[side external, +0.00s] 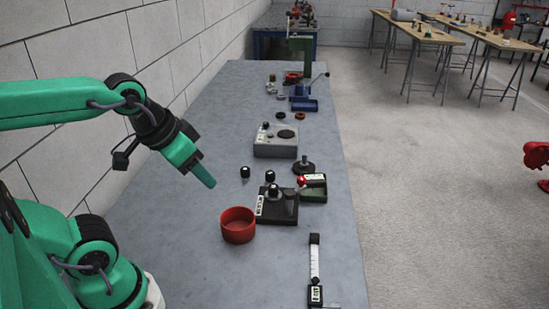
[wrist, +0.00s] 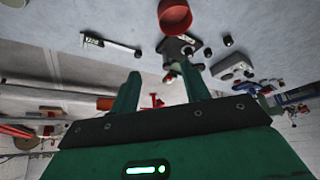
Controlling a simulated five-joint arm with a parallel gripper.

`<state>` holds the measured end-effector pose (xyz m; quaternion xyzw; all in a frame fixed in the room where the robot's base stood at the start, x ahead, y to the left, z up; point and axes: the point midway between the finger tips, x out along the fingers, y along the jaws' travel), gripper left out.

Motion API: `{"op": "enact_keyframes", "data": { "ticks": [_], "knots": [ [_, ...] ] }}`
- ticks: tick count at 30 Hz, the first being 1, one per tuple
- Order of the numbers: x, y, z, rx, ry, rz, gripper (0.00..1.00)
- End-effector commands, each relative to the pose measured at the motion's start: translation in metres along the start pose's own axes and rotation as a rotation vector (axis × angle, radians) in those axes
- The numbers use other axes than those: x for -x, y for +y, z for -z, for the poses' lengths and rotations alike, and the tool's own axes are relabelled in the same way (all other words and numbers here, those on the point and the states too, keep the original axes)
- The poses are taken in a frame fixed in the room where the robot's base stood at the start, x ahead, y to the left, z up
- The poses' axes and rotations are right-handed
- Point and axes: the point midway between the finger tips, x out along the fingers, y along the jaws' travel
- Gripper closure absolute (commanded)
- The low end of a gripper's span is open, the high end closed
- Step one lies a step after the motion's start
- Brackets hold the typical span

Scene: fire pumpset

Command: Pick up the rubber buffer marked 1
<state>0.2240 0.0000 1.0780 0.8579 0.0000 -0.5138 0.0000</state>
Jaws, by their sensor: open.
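Two small black buffers with pale tops stand on the grey bench in the side view, one at the left (side external: 245,172) and one at the right (side external: 270,175), close to a black plate (side external: 277,210) that bears more black knob-like parts. No number is legible, so I cannot tell which is marked 1. Small black cylinders also show in the wrist view, the clearest one (wrist: 228,41) right of the plate. My gripper (side external: 208,182) hangs above the bench, left of the buffers and apart from them. In the wrist view its two fingers (wrist: 158,70) are spread and empty.
A red cup (side external: 238,225) stands in front of the plate. A caliper-like gauge (side external: 315,270) lies near the front. The bench's left side is clear beside the block wall.

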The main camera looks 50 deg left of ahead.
Motion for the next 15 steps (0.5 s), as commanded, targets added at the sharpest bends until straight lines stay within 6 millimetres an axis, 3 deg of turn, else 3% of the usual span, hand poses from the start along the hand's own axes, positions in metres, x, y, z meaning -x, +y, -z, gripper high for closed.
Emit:
{"op": "enact_keyframes", "data": {
  "ticks": [15],
  "knots": [
    [-0.0014, -0.0012, 0.0067, 0.004, -0.014, 0.002, 0.47]
  ]
}}
